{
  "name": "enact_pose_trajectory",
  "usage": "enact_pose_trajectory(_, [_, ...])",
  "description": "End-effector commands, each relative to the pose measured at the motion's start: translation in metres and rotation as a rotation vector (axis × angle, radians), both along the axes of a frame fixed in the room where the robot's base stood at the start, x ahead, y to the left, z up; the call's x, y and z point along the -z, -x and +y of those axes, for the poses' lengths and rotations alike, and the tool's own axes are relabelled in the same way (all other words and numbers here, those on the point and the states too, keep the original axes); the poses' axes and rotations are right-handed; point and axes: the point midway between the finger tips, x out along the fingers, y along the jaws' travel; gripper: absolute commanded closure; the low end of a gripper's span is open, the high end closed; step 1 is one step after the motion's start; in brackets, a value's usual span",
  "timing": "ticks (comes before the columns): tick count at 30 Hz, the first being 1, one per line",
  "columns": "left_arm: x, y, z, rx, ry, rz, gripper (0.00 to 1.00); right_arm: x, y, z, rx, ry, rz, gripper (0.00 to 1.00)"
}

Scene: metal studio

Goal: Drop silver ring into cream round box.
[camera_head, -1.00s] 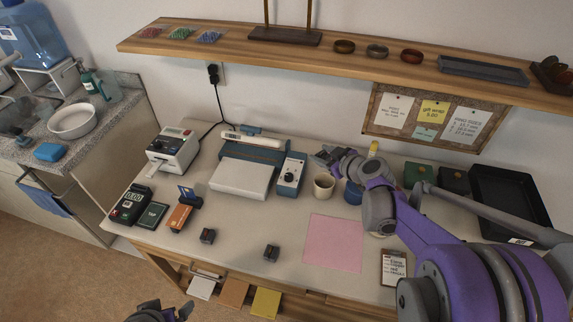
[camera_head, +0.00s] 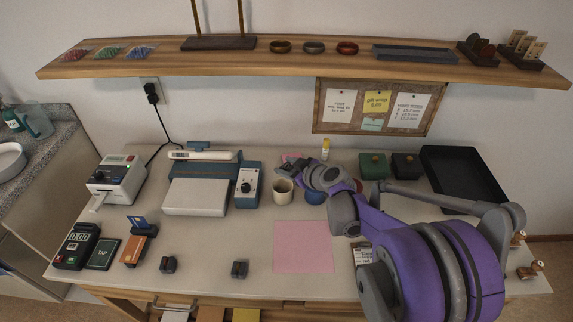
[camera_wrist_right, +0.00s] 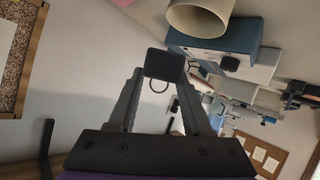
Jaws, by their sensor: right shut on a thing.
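The cream round box (camera_head: 283,191), cup-shaped with an open top, stands on the table right of the blue device in the head view. It also shows as a pale cylinder (camera_wrist_right: 203,16) at the top of the right wrist view. My right gripper (camera_wrist_right: 165,68) is shut, and a thin ring (camera_wrist_right: 158,87) shows as a small dark loop at its dark fingertips, apart from the box. In the head view my right gripper (camera_head: 297,166) is behind and above the box; its fingertips are hard to make out there. My left gripper is not in view.
A blue round container (camera_head: 314,197) stands right beside the cream box. A blue device with a dial (camera_head: 248,187) is at its left. A pink sheet (camera_head: 303,247) lies in front. A black tray (camera_head: 463,178) is at the back right. The shelf (camera_head: 150,67) overhangs the back.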

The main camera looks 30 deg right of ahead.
Motion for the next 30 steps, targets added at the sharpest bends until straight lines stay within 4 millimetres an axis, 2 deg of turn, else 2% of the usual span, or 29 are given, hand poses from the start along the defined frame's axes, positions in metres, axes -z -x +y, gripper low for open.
enact_pose_trajectory(5, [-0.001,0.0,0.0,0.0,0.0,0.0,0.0,-0.001,0.0,0.0,0.0,0.0,-0.001,1.0])
enact_pose_trajectory(6, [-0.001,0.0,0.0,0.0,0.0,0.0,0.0,-0.001,0.0,0.0,0.0,0.0,-0.001,0.43])
enact_pose_trajectory(11, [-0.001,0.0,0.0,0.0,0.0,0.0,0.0,-0.001,0.0,0.0,0.0,0.0,-0.001,0.15])
enact_pose_trajectory(22, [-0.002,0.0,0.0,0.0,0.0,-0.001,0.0,-0.004,0.005,-0.001,0.001,-0.001,0.0,0.15])
enact_pose_trajectory(26, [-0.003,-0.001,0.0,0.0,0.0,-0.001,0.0,-0.012,0.021,-0.004,0.003,0.0,-0.001,0.15])
enact_pose_trajectory(30, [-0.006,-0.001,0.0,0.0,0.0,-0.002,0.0,-0.026,0.047,-0.008,0.004,0.001,-0.001,0.15])
